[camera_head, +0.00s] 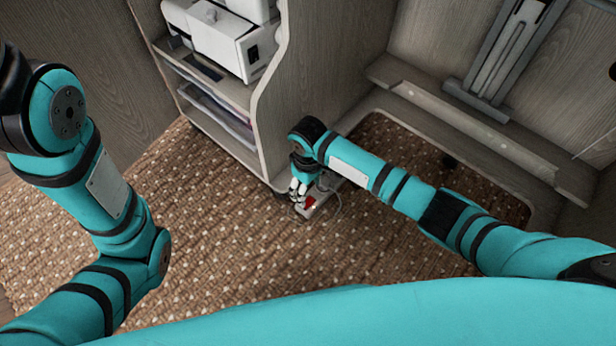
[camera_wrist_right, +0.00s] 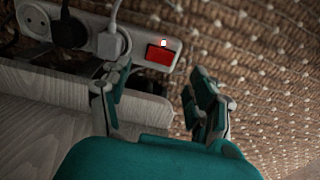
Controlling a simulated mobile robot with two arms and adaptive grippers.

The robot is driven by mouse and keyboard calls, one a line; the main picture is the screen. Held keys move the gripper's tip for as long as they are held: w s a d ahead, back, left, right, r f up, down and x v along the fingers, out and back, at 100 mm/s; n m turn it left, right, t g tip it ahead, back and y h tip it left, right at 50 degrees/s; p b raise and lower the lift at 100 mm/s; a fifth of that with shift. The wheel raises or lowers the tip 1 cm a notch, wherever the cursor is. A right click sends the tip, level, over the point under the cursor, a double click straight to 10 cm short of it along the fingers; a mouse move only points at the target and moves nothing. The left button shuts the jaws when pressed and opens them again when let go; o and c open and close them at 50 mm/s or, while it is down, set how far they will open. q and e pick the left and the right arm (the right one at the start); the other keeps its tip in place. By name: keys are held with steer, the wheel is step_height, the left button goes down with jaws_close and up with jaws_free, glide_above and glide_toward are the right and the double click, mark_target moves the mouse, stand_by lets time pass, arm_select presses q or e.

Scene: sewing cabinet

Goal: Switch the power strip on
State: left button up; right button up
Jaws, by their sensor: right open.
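The white power strip (camera_head: 318,207) lies on the carpet beside the cabinet's lower corner. It also shows in the right wrist view (camera_wrist_right: 142,45), with sockets, plugs and a red rocker switch (camera_wrist_right: 160,57) at its end. A small bright red-white spot (camera_wrist_right: 163,43) glows beside the switch. The red switch (camera_head: 310,203) also shows in the head view. My right gripper (camera_head: 297,194) is open and empty just by the strip's switch end. Its fingers (camera_wrist_right: 163,82) are spread to either side below the switch in the wrist view; contact cannot be told. My left gripper is out of view.
The wooden cabinet side panel (camera_head: 305,85) stands close to my right gripper. A white sewing machine (camera_head: 222,38) and shelves are at its left. White plugs (camera_wrist_right: 112,42) and a black plug (camera_wrist_right: 68,30) fill part of the strip. Open carpet (camera_head: 215,235) lies to the left.

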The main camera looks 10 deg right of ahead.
step_height(320, 180, up, 6)
stand_by(0.7)
